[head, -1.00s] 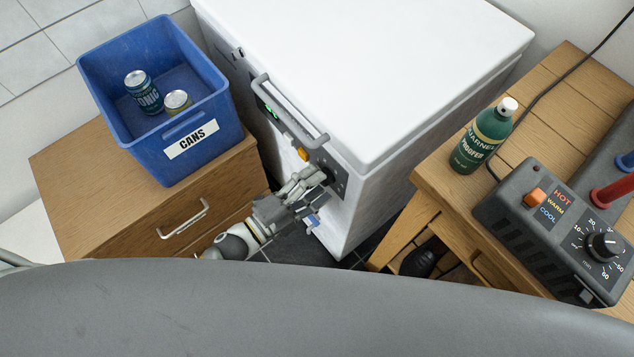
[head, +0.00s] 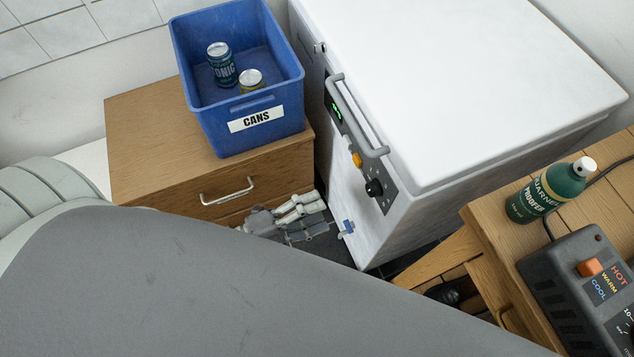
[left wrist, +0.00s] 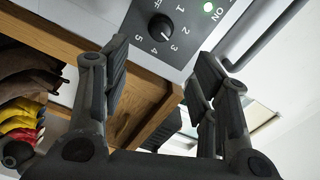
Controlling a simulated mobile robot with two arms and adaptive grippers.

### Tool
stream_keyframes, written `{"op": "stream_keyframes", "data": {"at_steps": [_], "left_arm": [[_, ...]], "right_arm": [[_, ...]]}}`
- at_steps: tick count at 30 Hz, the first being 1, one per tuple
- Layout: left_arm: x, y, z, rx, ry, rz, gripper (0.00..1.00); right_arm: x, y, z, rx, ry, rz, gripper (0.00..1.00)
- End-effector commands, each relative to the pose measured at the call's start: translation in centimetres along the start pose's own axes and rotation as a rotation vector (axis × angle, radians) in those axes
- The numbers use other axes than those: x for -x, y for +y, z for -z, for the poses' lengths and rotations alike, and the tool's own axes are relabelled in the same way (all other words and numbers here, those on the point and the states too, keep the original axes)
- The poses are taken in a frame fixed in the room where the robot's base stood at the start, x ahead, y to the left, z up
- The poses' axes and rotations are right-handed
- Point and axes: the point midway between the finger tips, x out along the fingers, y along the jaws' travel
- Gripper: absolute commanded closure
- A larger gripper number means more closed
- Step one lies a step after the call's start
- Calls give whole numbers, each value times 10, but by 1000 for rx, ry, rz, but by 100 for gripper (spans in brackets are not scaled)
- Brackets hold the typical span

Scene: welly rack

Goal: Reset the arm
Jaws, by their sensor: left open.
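My left gripper (head: 318,215) is open and empty in the head view, in front of the wooden drawer unit and left of the white chest freezer (head: 470,75). It is apart from the freezer's black dial (head: 374,188). In the left wrist view the open fingers (left wrist: 160,68) stand either side of the picture, with nothing between them. The dial (left wrist: 161,27) shows beyond them, ringed by numbers, with a lit green lamp beside it. The freezer lid is shut. My right gripper is not in view.
A blue CANS bin (head: 238,95) holding two cans stands on the wooden drawer unit (head: 150,150). At right, a wooden bench (head: 490,225) bears a green spray bottle (head: 550,190) and a grey heater box (head: 560,275). A blue tag (head: 347,228) hangs low on the freezer front.

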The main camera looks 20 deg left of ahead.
Motion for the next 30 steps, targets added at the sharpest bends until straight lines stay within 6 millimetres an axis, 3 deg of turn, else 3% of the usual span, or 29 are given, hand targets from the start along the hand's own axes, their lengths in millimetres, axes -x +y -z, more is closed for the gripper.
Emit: {"op": "stream_keyframes", "data": {"at_steps": [9, 11, 14, 17, 18, 22, 26, 30], "left_arm": [[0, 2, -2, 7, -7, -3, 45], [1, 7, -9, 32, -35, -13, 45], [7, 32, -36, 132, -148, -53, 45], [24, 79, -76, 307, -342, -118, 45], [35, 102, -91, 392, -434, -147, 45], [82, 183, -122, 677, -744, -240, 45], [141, 262, -118, 953, -1053, -331, 45], [196, 324, -85, 1189, -1338, -415, 45]], "right_arm": [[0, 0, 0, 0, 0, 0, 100], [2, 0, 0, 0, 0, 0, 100], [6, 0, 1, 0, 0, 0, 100], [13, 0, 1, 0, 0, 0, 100], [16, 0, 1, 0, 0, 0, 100], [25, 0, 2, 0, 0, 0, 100], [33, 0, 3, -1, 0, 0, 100], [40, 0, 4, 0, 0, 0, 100]]}}
